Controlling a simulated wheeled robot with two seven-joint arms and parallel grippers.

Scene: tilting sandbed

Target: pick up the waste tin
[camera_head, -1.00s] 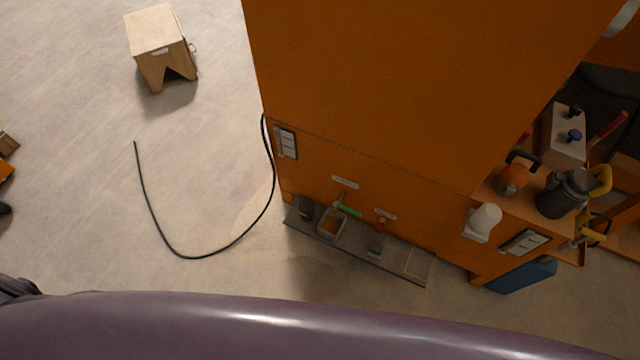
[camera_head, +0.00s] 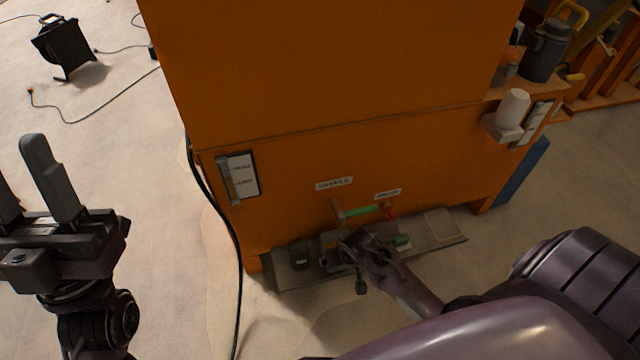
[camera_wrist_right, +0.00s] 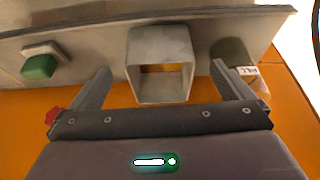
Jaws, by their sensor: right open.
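A grey, square, open-topped metal tin (camera_wrist_right: 160,45), which I take for the waste tin, sits on the ledge, with a patch of orange showing inside it. In the head view its visible part (camera_head: 330,241) is beside my right gripper (camera_head: 362,250), which partly covers it. In the right wrist view my right gripper (camera_wrist_right: 161,70) is open, with one finger on each side of the tin and gaps between. My left gripper (camera_head: 24,165) is open and empty at the far left, away from the ledge.
On the grey ledge (camera_head: 448,226) stand a dark container (camera_head: 300,256) and a green block (camera_head: 401,241). The orange cabinet (camera_head: 330,90) rises behind, with a green-handled valve (camera_head: 362,211) above the ledge. A black cable (camera_head: 222,205) hangs left. A white holder (camera_head: 510,115) juts out at right.

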